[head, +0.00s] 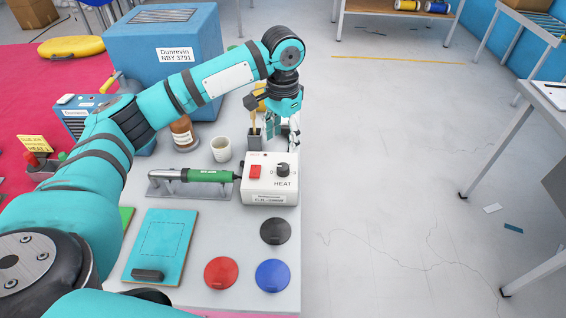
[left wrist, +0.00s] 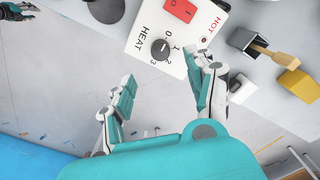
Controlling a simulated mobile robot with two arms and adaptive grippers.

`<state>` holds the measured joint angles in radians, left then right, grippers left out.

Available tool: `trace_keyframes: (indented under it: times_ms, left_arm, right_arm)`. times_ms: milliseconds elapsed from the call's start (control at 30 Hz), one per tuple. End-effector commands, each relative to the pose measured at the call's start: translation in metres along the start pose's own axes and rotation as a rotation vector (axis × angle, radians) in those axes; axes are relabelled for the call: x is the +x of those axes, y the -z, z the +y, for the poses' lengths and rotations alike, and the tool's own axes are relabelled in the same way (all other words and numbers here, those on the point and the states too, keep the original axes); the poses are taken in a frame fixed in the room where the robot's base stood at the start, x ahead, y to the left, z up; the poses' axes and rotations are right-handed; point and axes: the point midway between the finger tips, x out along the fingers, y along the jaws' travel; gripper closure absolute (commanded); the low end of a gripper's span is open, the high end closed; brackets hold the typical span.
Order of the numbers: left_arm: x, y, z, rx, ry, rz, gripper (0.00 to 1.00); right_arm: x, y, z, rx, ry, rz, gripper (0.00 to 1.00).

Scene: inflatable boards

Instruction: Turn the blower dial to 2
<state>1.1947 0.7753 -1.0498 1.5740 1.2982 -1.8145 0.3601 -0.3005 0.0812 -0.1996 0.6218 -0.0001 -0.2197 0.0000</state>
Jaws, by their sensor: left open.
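The blower control box (head: 270,190) is white, with a red switch, the word HEAT and a dark round dial (head: 283,169). A green-handled blower (head: 205,176) lies in a cradle to its left. In the left wrist view the dial (left wrist: 160,50) has the marks 0 to 3 around it; its pointer is too small to read surely. My left gripper (head: 294,128) is just beyond the box in the head view. In the left wrist view the left gripper (left wrist: 165,78) is open and empty, its fingers apart below the dial and not touching it. My right gripper (left wrist: 20,10) shows partly at the top left corner.
A dark cup with a brush (head: 254,138) and a white cup (head: 221,149) stand behind the box. Black (head: 275,231), red (head: 221,273) and blue (head: 272,275) discs lie in front, beside a teal board (head: 160,240). Open floor lies right of the table edge.

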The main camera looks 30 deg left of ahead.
Motion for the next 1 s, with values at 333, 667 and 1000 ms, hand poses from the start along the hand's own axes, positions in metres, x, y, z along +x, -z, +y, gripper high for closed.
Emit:
trace_keyframes:
  times_ms: [333,667,1000]
  left_arm:
    - [0.072,-0.001,0.000,0.001,0.000,-0.003,0.44]
    - [0.099,0.000,0.000,0.001,0.001,0.001,0.44]
    - [0.099,0.000,0.000,0.001,0.001,0.001,0.57]
  right_arm:
    - [-0.007,0.001,0.000,-0.001,0.001,0.000,0.60]
    - [-0.008,0.000,-0.001,-0.001,0.001,-0.001,0.60]
    - [-0.008,0.000,-0.002,0.000,0.002,-0.002,0.60]
